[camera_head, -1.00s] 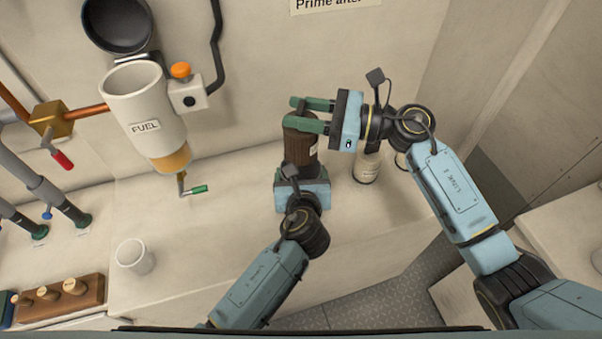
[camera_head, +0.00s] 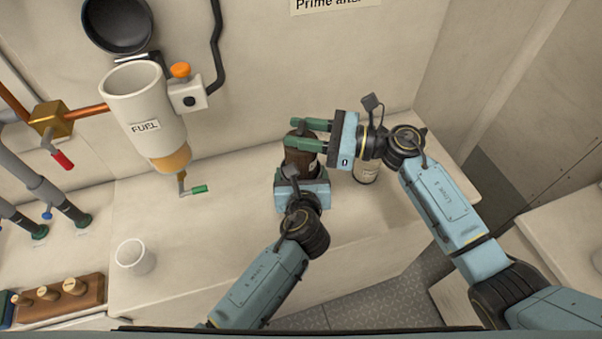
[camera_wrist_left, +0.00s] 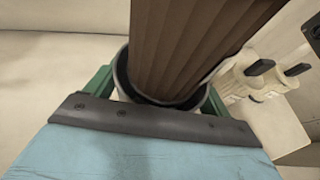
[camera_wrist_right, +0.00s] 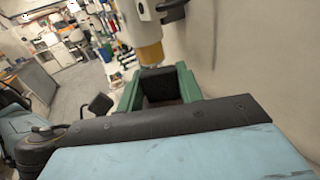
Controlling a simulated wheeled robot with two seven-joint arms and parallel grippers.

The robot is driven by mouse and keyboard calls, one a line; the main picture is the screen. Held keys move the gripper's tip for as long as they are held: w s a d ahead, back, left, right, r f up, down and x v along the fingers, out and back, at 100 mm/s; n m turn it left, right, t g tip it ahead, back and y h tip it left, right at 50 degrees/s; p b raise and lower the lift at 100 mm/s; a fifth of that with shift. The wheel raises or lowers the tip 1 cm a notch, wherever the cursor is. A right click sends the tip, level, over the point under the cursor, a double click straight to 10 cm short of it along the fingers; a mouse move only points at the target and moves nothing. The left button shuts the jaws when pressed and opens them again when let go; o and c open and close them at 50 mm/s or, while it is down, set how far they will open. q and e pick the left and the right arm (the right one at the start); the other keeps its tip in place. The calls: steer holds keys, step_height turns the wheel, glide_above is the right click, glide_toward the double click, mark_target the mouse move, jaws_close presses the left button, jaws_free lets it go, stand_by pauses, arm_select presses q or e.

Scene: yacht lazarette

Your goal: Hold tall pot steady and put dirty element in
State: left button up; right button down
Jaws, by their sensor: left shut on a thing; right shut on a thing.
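The dirty element (camera_head: 299,162) is a dark brown pleated cylinder with a partly covered label. My right gripper (camera_head: 298,134) is shut on its top end. In the left wrist view the element (camera_wrist_left: 185,45) leans a little, with its lower end inside the round dark rim of the tall pot (camera_wrist_left: 122,75). How deep it reaches is hidden. My left gripper (camera_head: 301,181) is shut on the pot, one green finger on each side. In the head view the left gripper hides most of the pot. In the right wrist view the green fingers (camera_wrist_right: 158,88) close around a dark end.
A pale bottle (camera_head: 367,170) stands on the bench just right of the pot, partly behind my right gripper. The FUEL cylinder (camera_head: 146,112) with its green-handled tap is on the wall to the left. A white cup (camera_head: 135,257) stands at front left. The bench between is clear.

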steer(key=shift+f, duration=1.45)
steer(key=c, duration=0.9)
jaws_free()
steer(key=shift+o, duration=0.2)
steer(key=shift+d+f, duration=0.1)
steer(key=v, duration=1.2)
arm_select(q)
steer(key=o, duration=1)
